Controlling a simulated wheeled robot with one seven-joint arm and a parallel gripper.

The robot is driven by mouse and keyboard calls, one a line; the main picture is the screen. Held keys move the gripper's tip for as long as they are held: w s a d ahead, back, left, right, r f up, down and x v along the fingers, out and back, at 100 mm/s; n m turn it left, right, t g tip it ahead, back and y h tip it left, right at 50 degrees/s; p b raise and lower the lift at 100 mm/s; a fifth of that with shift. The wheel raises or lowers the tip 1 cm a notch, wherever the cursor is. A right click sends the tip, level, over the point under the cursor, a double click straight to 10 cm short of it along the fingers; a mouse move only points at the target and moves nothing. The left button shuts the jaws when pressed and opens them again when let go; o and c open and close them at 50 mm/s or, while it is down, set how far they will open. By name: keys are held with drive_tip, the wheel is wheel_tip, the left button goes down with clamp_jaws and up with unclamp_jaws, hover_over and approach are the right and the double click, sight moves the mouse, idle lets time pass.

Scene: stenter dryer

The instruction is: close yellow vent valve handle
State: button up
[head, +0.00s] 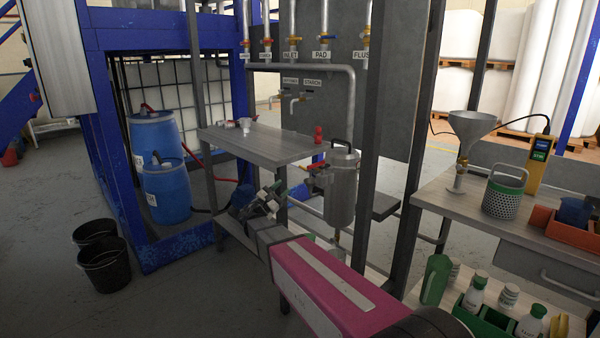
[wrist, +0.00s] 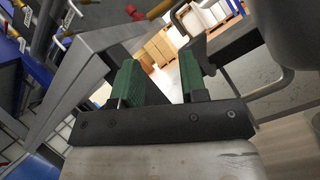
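My gripper (head: 271,194) is left of and a little below the grey canister (head: 343,190), apart from it. In the wrist view its two green fingers (wrist: 160,80) are spread with nothing between them. A short yellow bar (wrist: 160,9) shows at the top edge of the wrist view, beyond the fingertips; it looks like the yellow handle, but its mounting is cut off and I cannot tell its position. In the head view a red valve handle (head: 317,166) sits at the canister's left side. No yellow handle is clearly visible on the canister there.
A grey table (head: 262,146) stands behind my gripper, with red items (head: 318,135) at its right end. A dark upright post (head: 385,130) is right of the canister. A bench (head: 455,200) with a funnel (head: 470,130) is at right. Labelled pipes (head: 293,20) hang above.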

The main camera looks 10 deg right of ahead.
sight(302, 167)
drive_tip(key=w+d+r+m+y, duration=0.1)
drive_tip(key=d+r+m, duration=0.1)
drive_tip(key=d+m, duration=0.1)
drive_tip(key=w+d+r+m+y, duration=0.1)
drive_tip(key=w+d+r+m, duration=0.1)
drive_tip(key=m, duration=0.3)
drive_tip(key=w+d+r+m+y, duration=0.1)
drive_tip(key=w+d+r+m, duration=0.1)
drive_tip(key=d+m, duration=0.2)
drive_tip(key=shift+w+d+r+m+g, duration=0.1)
drive_tip(key=shift+r+m+g, duration=0.05)
drive_tip(key=shift+m+g, duration=0.2)
clamp_jaws()
